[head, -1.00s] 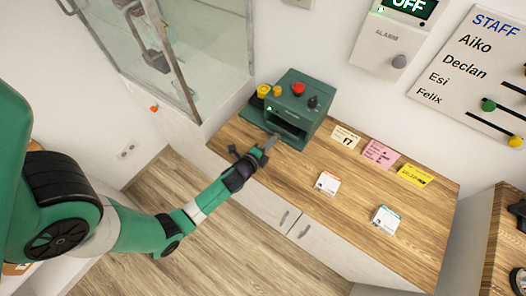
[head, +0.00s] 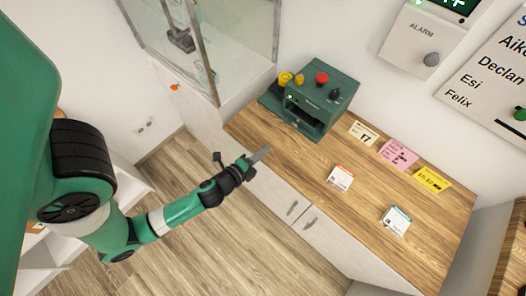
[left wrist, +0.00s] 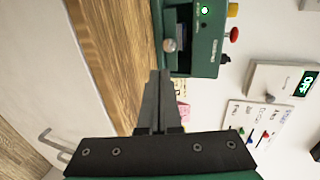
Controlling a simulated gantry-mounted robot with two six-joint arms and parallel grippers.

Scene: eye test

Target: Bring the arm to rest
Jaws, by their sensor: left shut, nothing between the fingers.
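My left arm comes in from the left in the head view. My left gripper (head: 262,154) is shut and empty, near the front edge of the wooden counter (head: 300,200). In the left wrist view its shut fingers (left wrist: 157,82) point toward the green box. The green box (head: 327,95) stands on the counter beyond the gripper, apart from it, with yellow and red knobs on top and a dark opening in front. My right gripper is in neither view.
A glass-walled case (head: 240,45) stands behind left. Notes, including a pink one (head: 398,154) and a yellow one (head: 432,179), lie along the counter's back. Two small white cards (head: 340,178) lie nearer its front. An alarm panel (head: 425,42) and a name board (head: 485,85) are on the wall.

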